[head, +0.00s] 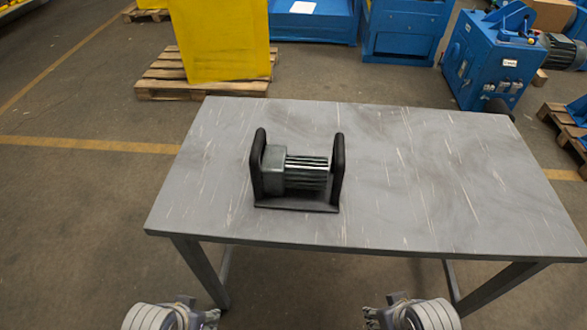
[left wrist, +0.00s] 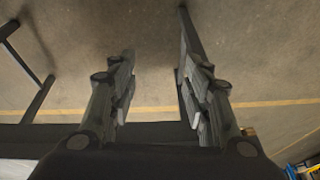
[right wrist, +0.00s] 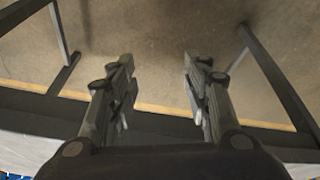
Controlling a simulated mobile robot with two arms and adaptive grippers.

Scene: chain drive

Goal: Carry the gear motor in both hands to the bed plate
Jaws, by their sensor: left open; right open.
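The gear motor (head: 305,175) is a dark grey-green ribbed cylinder with a gearbox at its left end. It sits on a black base with a tall black handle on each side, left of the middle of the grey table (head: 430,190). My left gripper (head: 212,316) is at the bottom of the head view, in front of the table and below the motor. Its fingers are apart and empty in the left wrist view (left wrist: 157,75). My right gripper (head: 372,316) is likewise in front of the table, with fingers apart and empty in the right wrist view (right wrist: 160,75). No bed plate is clearly identifiable.
The tabletop is bare right of the motor. Behind the table stand a yellow bin (head: 225,40) on a wooden pallet (head: 160,84), blue containers (head: 400,30) and a blue machine (head: 495,60) with a grey motor. Table legs (head: 205,272) rise near both grippers.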

